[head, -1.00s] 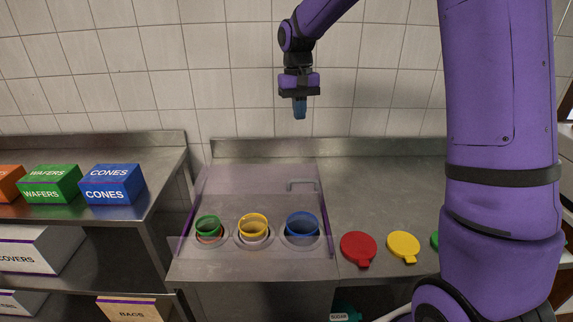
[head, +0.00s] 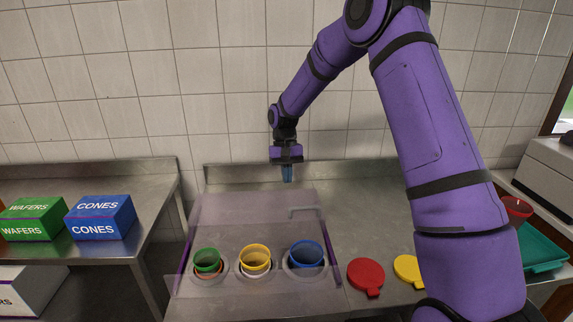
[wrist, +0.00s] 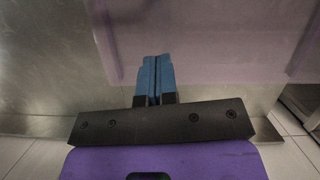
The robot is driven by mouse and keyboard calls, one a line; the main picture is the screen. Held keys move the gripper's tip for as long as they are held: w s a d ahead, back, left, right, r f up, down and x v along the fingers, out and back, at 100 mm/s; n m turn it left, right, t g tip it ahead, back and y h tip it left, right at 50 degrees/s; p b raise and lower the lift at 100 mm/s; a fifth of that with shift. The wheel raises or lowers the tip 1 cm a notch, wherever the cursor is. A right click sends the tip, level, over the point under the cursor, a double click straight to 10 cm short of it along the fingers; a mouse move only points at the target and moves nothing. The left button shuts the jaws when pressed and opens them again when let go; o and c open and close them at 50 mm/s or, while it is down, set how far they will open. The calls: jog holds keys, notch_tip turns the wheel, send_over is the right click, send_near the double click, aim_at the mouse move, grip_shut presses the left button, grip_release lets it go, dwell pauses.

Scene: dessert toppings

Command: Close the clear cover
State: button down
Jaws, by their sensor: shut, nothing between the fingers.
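The clear cover (head: 225,208) is a see-through, purple-tinted panel with purple side edges, at the counter's middle left. A grey handle (head: 306,211) shows at its back right. How far the cover is tilted I cannot tell. Green (head: 207,261), yellow (head: 255,259) and blue (head: 306,255) cups stand in round wells within its outline. My gripper (head: 287,178) points down, shut and empty, behind and above the handle in the head view. In the wrist view the blue fingers (wrist: 155,72) are together, with the tinted cover (wrist: 210,40) beyond them; the handle is not visible there.
A red lid (head: 366,275) and a yellow lid (head: 408,269) lie right of the cover. A blue box (head: 100,218) and a green box (head: 32,220) stand on the left counter. A teal tray (head: 541,249) is far right. The tiled wall stands behind.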

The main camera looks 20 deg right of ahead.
aim_at(288, 204)
jog(key=x, duration=0.3)
jog(key=shift+f, duration=0.2)
jog(key=shift+s+a+f, duration=0.1)
jog(key=shift+s, duration=0.5)
jog(key=shift+s+a+f, duration=0.1)
jog(key=shift+s, duration=0.55)
jog(key=shift+s+a+f, duration=0.15)
jog(key=shift+s+a, duration=0.05)
jog(key=shift+s, duration=0.55)
jog(key=shift+s, duration=0.1)
jog(key=shift+s+a, duration=0.1)
jog(key=shift+s, duration=0.15)
jog(key=s+a, duration=0.2)
jog(key=s, duration=0.6)
jog(key=s+a, duration=0.3)
jog(key=s, duration=0.5)
